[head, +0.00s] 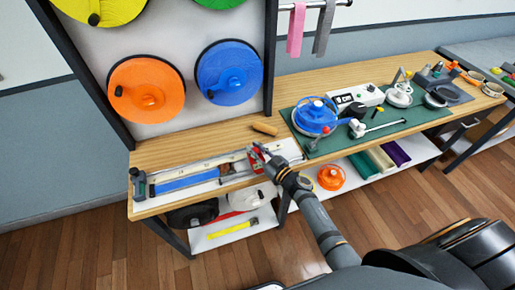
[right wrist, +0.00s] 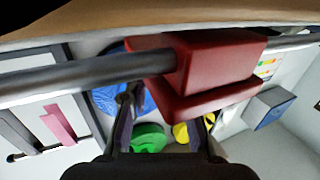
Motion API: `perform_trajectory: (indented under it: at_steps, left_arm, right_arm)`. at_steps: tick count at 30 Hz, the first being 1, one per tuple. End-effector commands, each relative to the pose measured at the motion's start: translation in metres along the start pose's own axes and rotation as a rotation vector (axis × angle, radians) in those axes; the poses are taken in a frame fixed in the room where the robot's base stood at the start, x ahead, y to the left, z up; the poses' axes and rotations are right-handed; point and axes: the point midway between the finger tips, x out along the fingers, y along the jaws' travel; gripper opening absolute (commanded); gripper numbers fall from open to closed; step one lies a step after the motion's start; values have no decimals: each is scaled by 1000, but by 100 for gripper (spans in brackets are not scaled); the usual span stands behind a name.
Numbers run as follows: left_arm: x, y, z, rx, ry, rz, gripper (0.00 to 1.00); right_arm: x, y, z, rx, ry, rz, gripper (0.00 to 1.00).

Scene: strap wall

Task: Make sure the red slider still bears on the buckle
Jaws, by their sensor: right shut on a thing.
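The red slider (head: 255,158) sits on a metal bar at the right part of the strap jig on the wooden bench. In the right wrist view it is a large red block (right wrist: 215,65) around a grey rod (right wrist: 70,78). My right gripper (head: 268,163) is at the slider and shut on it; its fingers show below the block in the right wrist view (right wrist: 165,105). A blue strap (head: 187,182) lies along the jig, left of the slider. I cannot make out the buckle, nor whether the slider touches it. My left gripper is not in view.
A dark clamp (head: 138,185) stands at the jig's left end. A wooden handle (head: 264,128) lies behind the jig. A green mat (head: 375,130) with a blue reel (head: 315,116) and tools is to the right. The wall panel with an orange disc (head: 147,90) rises behind.

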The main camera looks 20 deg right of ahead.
Motion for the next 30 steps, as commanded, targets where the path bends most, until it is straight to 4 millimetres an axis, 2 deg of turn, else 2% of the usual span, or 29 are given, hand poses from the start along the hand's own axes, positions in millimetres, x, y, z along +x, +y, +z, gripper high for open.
perform_trajectory:
  at_steps: [1, 3, 9, 18, 19, 24, 30]
  left_arm:
    - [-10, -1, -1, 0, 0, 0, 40]
    - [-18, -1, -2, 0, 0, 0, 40]
    - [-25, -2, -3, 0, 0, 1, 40]
    - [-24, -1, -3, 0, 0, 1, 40]
    - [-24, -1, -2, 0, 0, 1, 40]
    - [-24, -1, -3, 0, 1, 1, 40]
    - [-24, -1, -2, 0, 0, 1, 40]
  right_arm:
    - [3, -11, -4, 8, -2, -1, 0]
    - [9, -25, -4, 10, -3, -2, 0]
    - [19, -52, 0, 7, -5, -2, 0]
    - [20, -55, 3, 4, -6, -3, 0]
    - [20, -55, 3, 4, -6, -3, 23]
    - [20, -54, 3, 4, -5, -3, 46]
    - [20, -54, 1, 3, -3, -2, 48]
